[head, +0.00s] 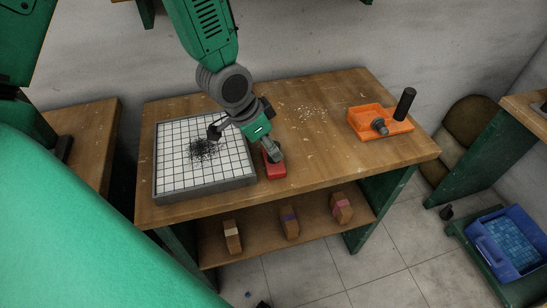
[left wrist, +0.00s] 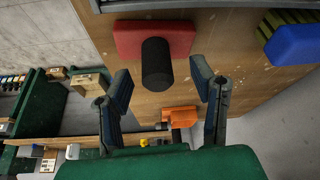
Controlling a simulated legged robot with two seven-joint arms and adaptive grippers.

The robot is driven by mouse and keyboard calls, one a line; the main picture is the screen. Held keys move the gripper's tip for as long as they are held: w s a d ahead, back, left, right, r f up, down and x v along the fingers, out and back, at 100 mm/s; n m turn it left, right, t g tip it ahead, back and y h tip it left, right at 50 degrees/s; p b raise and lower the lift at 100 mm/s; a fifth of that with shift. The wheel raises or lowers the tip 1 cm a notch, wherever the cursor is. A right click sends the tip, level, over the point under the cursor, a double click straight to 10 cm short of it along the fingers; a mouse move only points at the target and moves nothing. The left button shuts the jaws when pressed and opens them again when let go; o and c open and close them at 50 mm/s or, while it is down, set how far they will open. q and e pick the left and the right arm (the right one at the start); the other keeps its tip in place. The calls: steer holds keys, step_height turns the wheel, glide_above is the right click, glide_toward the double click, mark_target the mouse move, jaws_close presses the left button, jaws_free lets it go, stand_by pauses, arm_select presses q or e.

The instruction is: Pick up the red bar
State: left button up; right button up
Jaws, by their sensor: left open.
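The red bar (head: 275,170) lies on the wooden table, just right of the white gridded board (head: 174,178). In the left wrist view the red bar (left wrist: 183,39) is at the top, with a dark cylinder standing out from it towards my gripper. My left gripper (head: 245,147) is close above the table, between the board and the bar, and partly covers the bar. In the left wrist view its fingers (left wrist: 160,76) are spread, with the cylinder's end in line with the gap; I cannot tell whether they touch. My right gripper is not in view.
Small blocks (head: 289,223) sit on the lower shelf. A blue crate (head: 483,244) is at the lower right. The table's middle right is mostly clear.

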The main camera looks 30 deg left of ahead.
arm_select(q)
steer(key=shift+a+x, duration=0.2)
steer(key=shift+x, duration=0.9)
steer(key=shift+w+d+f, duration=0.1)
steer(key=shift+w, duration=0.05)
steer(key=shift+d+r, duration=0.2)
steer(key=shift+d, duration=0.45)
jaws_close()
steer(key=shift+a, duration=0.45)
steer(key=shift+r, duration=0.2)
step_height(320, 180, up, 9)
steer(key=shift+d+r+p, duration=0.15)
steer(key=shift+d+p, duration=0.05)
steer(key=shift+p, duration=0.25)
steer(key=shift+r, duration=0.15)
steer(key=shift+a, duration=0.15)
